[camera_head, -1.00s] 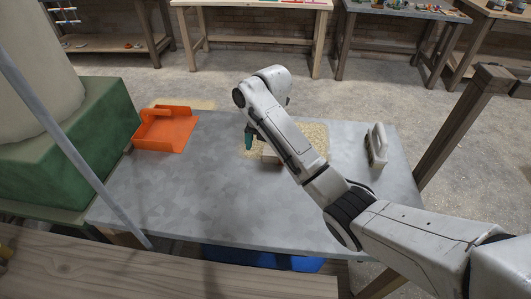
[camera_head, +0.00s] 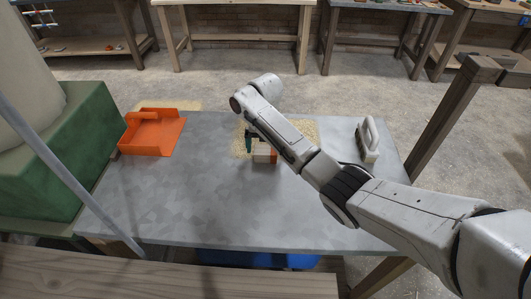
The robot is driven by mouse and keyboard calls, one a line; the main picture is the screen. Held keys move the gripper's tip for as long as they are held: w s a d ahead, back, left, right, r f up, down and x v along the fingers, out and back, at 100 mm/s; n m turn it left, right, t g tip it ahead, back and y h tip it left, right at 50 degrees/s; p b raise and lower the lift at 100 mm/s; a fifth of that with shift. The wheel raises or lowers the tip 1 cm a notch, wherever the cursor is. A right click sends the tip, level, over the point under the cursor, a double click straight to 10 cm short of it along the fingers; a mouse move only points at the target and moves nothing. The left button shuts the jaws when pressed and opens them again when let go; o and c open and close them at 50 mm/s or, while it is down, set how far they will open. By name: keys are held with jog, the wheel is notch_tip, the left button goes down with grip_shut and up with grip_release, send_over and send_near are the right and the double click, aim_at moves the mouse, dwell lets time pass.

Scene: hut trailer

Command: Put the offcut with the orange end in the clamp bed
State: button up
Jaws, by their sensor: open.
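A pale wooden block with an orange end (camera_head: 264,154) lies on the grey table (camera_head: 200,200), at the edge of a sawdust patch; part of it is hidden by my arm. I take it to be the offcut. My gripper (camera_head: 249,144) shows only as dark green fingers below the wrist, just left of the block and close to it or overlapping it in the picture. It is open. I cannot tell whether the fingers are around the block or beside it. I cannot make out a clamp bed in this view.
An orange dustpan (camera_head: 152,133) lies at the table's left. A white-handled brush (camera_head: 369,141) stands at the right. A green base (camera_head: 45,165) and a slanted grey pole border the left side. The table's front is clear. A wooden post (camera_head: 450,115) rises at the right.

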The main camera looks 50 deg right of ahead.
jog(key=shift+f, duration=1.2)
jog(key=c, duration=1)
jog(key=shift+r, duration=0.1)
jog(key=shift+r, duration=0.1)
